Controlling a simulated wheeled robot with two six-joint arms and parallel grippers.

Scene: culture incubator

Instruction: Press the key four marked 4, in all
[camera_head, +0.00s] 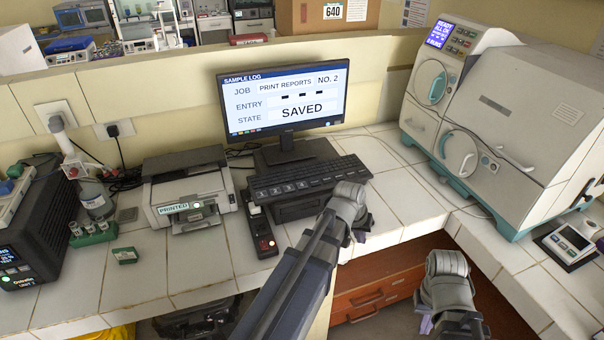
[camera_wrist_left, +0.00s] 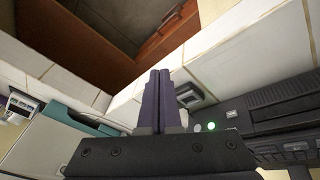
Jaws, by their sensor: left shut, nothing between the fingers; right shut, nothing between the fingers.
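A black keyboard (camera_head: 325,174) sits on a dark stand below the monitor. Several larger keys with pale marks (camera_head: 282,187) line its front left edge; the marks are too small to read surely, so I cannot single out the 4. The monitor (camera_head: 285,100) reads "PRINT REPORTS NO. 2", ENTRY with dashes, and STATE "SAVED". My left gripper (camera_head: 361,237) is shut and empty, in front of the keyboard's right end and apart from it. In the left wrist view its purple fingers (camera_wrist_left: 160,80) are together, with the keyboard (camera_wrist_left: 292,148) at right. My right gripper (camera_head: 425,323) is shut and empty, low at right.
A printer (camera_head: 187,190) labelled "PRINTED" stands left of the keyboard. A dark device with a red button (camera_head: 262,232) lies between them. A large incubator (camera_head: 500,125) stands at right. Brown drawers (camera_head: 375,292) lie below the counter edge. The tiles right of the keyboard are clear.

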